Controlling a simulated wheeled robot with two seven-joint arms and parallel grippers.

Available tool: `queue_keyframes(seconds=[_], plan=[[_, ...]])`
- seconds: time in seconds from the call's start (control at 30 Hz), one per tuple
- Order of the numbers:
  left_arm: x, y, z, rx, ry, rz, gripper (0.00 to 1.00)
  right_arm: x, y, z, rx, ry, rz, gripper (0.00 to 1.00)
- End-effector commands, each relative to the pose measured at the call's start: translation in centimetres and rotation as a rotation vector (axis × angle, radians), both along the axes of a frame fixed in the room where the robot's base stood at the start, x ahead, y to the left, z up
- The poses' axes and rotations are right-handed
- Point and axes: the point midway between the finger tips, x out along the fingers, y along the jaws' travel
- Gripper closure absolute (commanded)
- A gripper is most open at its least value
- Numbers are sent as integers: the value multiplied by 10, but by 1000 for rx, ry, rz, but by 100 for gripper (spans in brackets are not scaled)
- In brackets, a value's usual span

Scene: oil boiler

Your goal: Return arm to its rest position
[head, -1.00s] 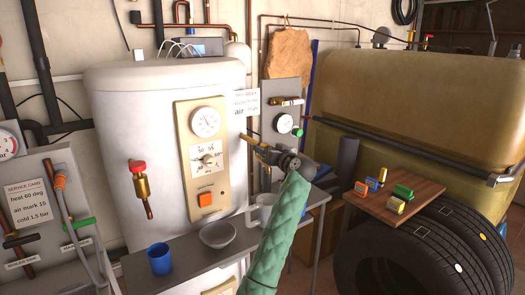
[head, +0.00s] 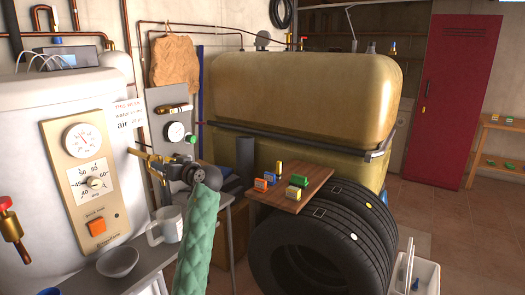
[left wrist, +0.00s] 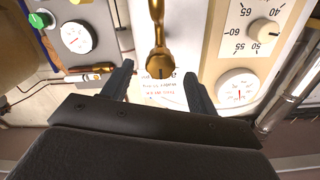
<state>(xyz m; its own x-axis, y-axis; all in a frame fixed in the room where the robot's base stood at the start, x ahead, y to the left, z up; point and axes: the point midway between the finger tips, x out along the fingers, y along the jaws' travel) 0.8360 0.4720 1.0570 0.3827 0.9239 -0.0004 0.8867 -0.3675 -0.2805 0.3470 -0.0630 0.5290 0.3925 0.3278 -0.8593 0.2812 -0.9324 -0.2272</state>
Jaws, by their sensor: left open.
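My left arm in its green quilted sleeve (head: 199,235) rises from the bottom of the head view. My left gripper (head: 165,168) is up in front of the boiler's right side, pointing left. In the left wrist view the gripper (left wrist: 158,82) has its two dark fingers spread apart. A brass handle (left wrist: 157,35) shows in the gap between them, with no finger visibly touching it. This brass piece also shows beside the gripper in the head view (head: 141,155). My right gripper is in neither view.
The white boiler (head: 30,130) stands left, with a mug (head: 166,226) and bowl (head: 118,262) on the shelf below the gripper. A gauge panel (head: 160,99) is behind. Right are an oil tank (head: 310,95), stacked tyres (head: 300,262) and a wooden board (head: 318,180).

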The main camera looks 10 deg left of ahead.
Motion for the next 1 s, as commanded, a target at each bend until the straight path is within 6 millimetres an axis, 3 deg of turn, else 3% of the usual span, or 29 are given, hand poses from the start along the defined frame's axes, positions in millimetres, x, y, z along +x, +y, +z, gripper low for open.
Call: queue_keyframes(seconds=[0.27,0.47,0.67,0.77,1.0], plan=[[2,-3,-15,-53,128,-34,41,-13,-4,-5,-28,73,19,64],[0,-24,-16,-161,171,-166,41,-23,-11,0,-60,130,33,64],[-6,-66,-5,-246,193,-354,41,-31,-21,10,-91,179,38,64],[-13,-90,-9,-281,217,-451,41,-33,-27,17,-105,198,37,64],[-48,-155,-52,-358,322,-689,41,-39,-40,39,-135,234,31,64]])
